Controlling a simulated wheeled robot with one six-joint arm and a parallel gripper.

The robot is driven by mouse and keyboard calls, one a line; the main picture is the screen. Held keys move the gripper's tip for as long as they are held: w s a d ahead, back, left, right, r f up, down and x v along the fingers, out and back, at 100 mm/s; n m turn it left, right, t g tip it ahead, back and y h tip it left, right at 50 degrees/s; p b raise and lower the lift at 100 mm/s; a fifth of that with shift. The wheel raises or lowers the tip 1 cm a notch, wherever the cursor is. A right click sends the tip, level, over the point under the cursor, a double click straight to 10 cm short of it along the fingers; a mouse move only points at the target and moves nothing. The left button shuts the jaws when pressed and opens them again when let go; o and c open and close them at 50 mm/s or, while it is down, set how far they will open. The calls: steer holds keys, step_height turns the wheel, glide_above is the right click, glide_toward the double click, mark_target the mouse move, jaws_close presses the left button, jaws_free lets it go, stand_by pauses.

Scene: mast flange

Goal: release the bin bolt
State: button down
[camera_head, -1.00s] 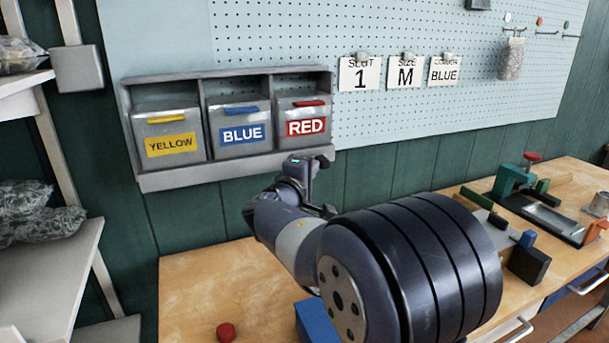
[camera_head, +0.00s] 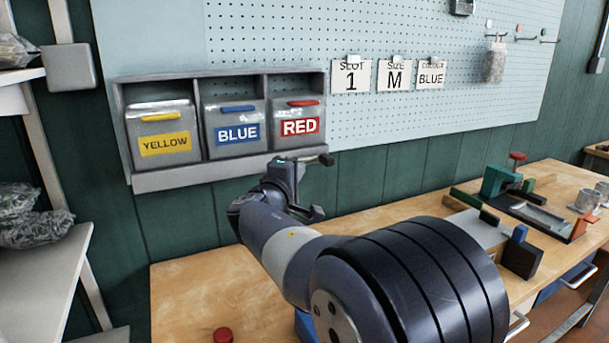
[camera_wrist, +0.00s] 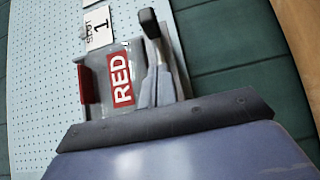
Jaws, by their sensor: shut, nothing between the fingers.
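A short lever with a black knob (camera_head: 326,160), which looks like the bin bolt's handle, shows just below the right end of the grey bin rack (camera_head: 190,178). It lies roughly level, knob to the right. In the wrist view the black knob (camera_wrist: 150,22) stands in front of the rack, beside the RED bin (camera_wrist: 118,85). My gripper (camera_wrist: 158,74) is shut and empty, its grey fingers by the inner end of the lever. I cannot tell whether they touch it. In the head view my gripper (camera_head: 292,167) is partly hidden by my wrist.
The yellow (camera_head: 164,130), blue (camera_head: 237,128) and red (camera_head: 299,122) labelled bins sit in the rack. Cards (camera_head: 351,76) on the pegboard read slot 1, size M, colour blue. Below is a wooden bench (camera_head: 190,290) with a red knob (camera_head: 223,335) and fixtures at right.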

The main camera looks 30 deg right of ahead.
steer(key=v, duration=0.8)
steer(key=shift+s+b, duration=0.4)
steer(key=shift+r, duration=0.1)
